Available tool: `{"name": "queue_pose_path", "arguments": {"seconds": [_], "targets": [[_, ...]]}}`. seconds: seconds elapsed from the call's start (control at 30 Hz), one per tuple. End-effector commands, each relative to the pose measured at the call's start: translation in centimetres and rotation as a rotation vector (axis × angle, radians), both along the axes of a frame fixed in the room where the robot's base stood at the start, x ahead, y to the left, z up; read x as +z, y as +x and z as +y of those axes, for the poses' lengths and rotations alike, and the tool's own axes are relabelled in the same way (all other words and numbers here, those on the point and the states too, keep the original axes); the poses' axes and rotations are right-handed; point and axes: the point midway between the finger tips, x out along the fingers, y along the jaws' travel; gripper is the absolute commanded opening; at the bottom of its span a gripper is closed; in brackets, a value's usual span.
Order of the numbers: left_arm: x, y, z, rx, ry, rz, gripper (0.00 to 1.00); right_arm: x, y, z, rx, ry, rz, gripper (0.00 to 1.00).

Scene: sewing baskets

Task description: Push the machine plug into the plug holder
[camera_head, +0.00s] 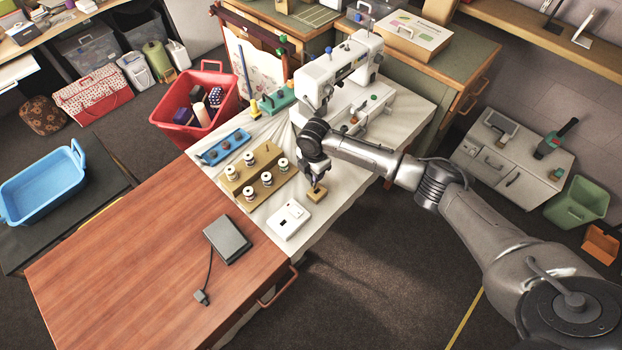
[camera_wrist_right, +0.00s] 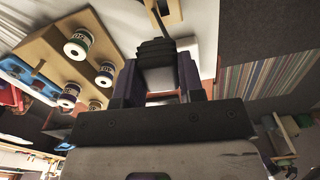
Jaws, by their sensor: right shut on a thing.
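My right gripper (camera_head: 316,181) is shut on a dark ribbed plug, which shows between the fingers in the right wrist view (camera_wrist_right: 155,54). A dark cord end rises from the plug there. In the head view the fingertips are just above a small wooden block (camera_head: 318,195), which looks like the plug holder, near the front edge of the white-covered table. A dark spot shows at the block's top. The gripper partly covers the plug and block, so I cannot tell whether the plug is in it. My left gripper is not in view.
A white device (camera_head: 289,220) lies just left of the block. A wooden stand with several spools (camera_head: 252,176) is behind it, and the white sewing machine (camera_head: 340,68) stands at the back. A grey pedal (camera_head: 228,239) with cord lies on the brown table, which is mostly clear.

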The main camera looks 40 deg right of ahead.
Motion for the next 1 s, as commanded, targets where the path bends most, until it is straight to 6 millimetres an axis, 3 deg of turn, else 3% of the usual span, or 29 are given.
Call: {"name": "queue_pose_path", "arguments": {"seconds": [0.47,1.0], "targets": [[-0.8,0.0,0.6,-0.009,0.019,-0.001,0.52,-0.9,-0.6,-0.9,0.105,0.0,0.001,0.0],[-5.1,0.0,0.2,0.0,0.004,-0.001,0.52,-4.7,-0.6,-0.9,0.104,-0.001,0.001,0.0]]}}
